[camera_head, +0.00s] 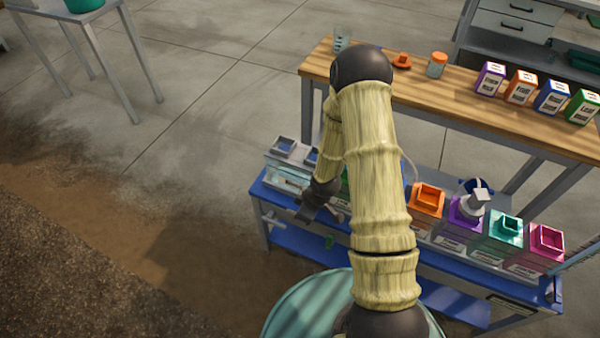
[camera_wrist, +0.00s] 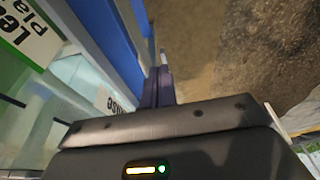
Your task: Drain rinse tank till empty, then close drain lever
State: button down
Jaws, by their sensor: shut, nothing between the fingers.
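The rinse tank (camera_head: 287,182) is a clear box at the left end of the blue skid, partly hidden behind my arm. Its label, partly readable as "RINSE", shows in the wrist view (camera_wrist: 116,101). I cannot tell its liquid level. A grey lever-like piece (camera_head: 271,219) sticks out at the front left below the tank; I cannot tell for sure that it is the drain lever, or its position. My gripper (camera_head: 304,213) is shut and empty in front of the tank. In the wrist view its dark fingers (camera_wrist: 160,88) are together beside the blue rail.
Several coloured tanks, including an orange one (camera_head: 427,202) and a pink one (camera_head: 545,245), stand along the blue skid (camera_head: 452,300). A small green piece (camera_head: 329,242) is below my gripper.

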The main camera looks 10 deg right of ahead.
jog(key=s+d+r+m+h, duration=0.1)
jog(key=s+r+m, duration=0.2)
jog(key=r, duration=0.6)
jog(key=s+d+r+m, duration=0.1)
jog(key=s+r+m, duration=0.3)
jog(key=r, duration=0.5)
jog(key=s+d+r+m+h, duration=0.1)
jog(key=s+r+m, duration=0.2)
jog(key=r, duration=0.6)
jog(key=shift+s+d+m+t+h, duration=0.15)
jog(key=shift+s+m+t+h, duration=0.15)
jog(key=shift+r, duration=0.1)
